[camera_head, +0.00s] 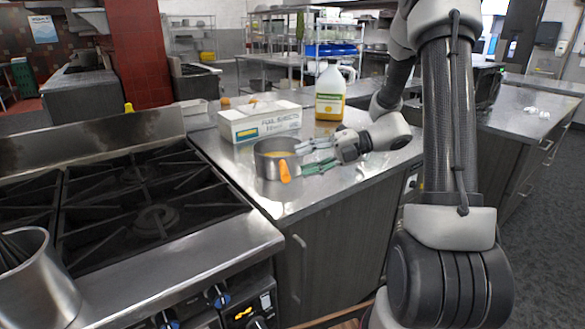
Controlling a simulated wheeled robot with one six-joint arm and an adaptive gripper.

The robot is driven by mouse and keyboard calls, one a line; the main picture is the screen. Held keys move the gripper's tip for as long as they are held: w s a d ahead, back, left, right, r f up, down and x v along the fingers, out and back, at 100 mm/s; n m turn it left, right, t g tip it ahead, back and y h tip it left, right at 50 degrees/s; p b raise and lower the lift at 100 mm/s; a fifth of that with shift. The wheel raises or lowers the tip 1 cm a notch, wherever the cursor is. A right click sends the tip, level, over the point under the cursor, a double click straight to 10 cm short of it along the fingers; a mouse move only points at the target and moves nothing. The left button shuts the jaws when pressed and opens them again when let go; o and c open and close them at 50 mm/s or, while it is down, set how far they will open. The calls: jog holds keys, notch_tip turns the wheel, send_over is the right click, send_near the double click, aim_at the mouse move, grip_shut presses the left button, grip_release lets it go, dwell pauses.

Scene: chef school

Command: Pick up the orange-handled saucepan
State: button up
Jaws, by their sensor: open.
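The saucepan (266,163) is a grey metal pan on the steel counter, just right of the stove. Its orange handle (284,172) points toward the camera. My gripper (306,158) comes in from the right at counter height. Its fingers are open and point left toward the pan, one behind the other in this view. The fingertips are close to the pan's right side, near the handle. I cannot tell whether they touch the pan. Nothing shows between the fingers.
A white foil-sheets box (259,122) stands behind the pan. A jug of yellow liquid (330,95) stands behind my gripper. The black-grated stove (150,217) is at left, with a metal pot (38,285) at its front. The counter (310,198) in front of my gripper is clear.

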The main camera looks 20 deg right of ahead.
aim_at(283, 165)
jog(key=w+a+m, duration=0.1)
jog(key=a, duration=0.1)
jog(key=w+a+f+m+t, duration=0.1)
jog(key=w+a+f, duration=0.1)
jog(key=a, duration=0.1)
jog(key=shift+w+a+f+m, duration=0.25)
jog(key=shift+w+a+m, duration=0.05)
jog(key=shift+a+m, duration=0.1)
jog(key=shift+c, duration=0.3)
grip_shut()
